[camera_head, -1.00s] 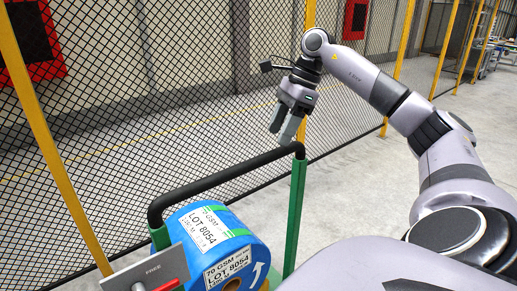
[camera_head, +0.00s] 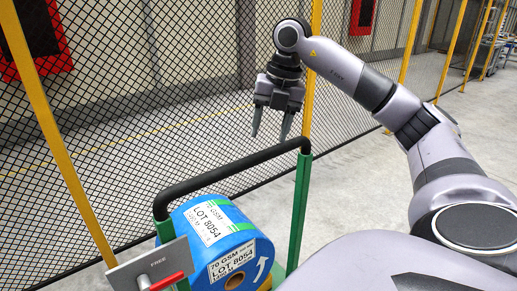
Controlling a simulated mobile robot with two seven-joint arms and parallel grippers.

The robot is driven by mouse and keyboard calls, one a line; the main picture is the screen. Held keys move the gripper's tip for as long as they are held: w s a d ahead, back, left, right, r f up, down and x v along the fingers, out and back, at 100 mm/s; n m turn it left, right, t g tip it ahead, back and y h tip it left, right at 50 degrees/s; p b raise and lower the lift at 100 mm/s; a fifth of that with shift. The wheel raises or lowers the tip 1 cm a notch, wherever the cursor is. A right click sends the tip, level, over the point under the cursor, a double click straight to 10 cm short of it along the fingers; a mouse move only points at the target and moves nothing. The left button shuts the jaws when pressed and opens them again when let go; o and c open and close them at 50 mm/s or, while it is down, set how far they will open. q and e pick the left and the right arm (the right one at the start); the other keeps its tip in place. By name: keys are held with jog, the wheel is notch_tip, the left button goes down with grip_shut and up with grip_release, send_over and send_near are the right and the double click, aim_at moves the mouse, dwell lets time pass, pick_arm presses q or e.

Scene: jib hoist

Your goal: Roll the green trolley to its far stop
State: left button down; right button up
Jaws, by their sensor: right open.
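The green trolley (camera_head: 301,207) stands in front of me at the lower middle of the head view. Its black push bar (camera_head: 230,171) runs from lower left to upper right between two green posts. A blue roll (camera_head: 217,232) labelled LOT 8054 sits on it. A grey plate (camera_head: 150,262) marked FREE, with a red lever (camera_head: 166,282), shows at its left end. My right gripper (camera_head: 271,138) is open and empty, fingers pointing down, just above and beyond the right part of the bar, apart from it as far as I can tell. My left gripper is out of view. The trolley's wheels are hidden.
A black mesh fence (camera_head: 140,120) with yellow posts (camera_head: 57,140) runs behind the trolley. Red and black boxes (camera_head: 363,16) show at the fence. Open grey floor (camera_head: 360,180) lies to the right of the trolley.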

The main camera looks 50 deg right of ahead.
aim_at(270, 149)
jog(key=shift+w+a+f+m+h, duration=0.3)
jog(key=shift+f+m, duration=0.7)
jog(key=shift+m, duration=0.75)
jog(key=shift+w+a+f+m+h, duration=0.3)
jog(key=shift+f+m, duration=0.7)
jog(key=shift+m, duration=0.7)
jog(key=shift+w+a+f+m+h, duration=0.25)
jog(key=shift+f+m, duration=0.75)
jog(key=shift+m, duration=0.75)
grip_shut()
jog(key=shift+s+d+r+b, duration=0.1)
jog(key=shift+s+d+b, duration=0.05)
jog(key=shift+d, duration=0.55)
jog(key=shift+s+d+r+b, duration=0.1)
jog(key=shift+s+d+b, duration=0.05)
jog(key=shift+d, duration=0.55)
jog(key=shift+s+d+f, duration=0.1)
jog(key=shift+d+f, duration=0.05)
jog(key=shift+d, duration=0.15)
grip_release()
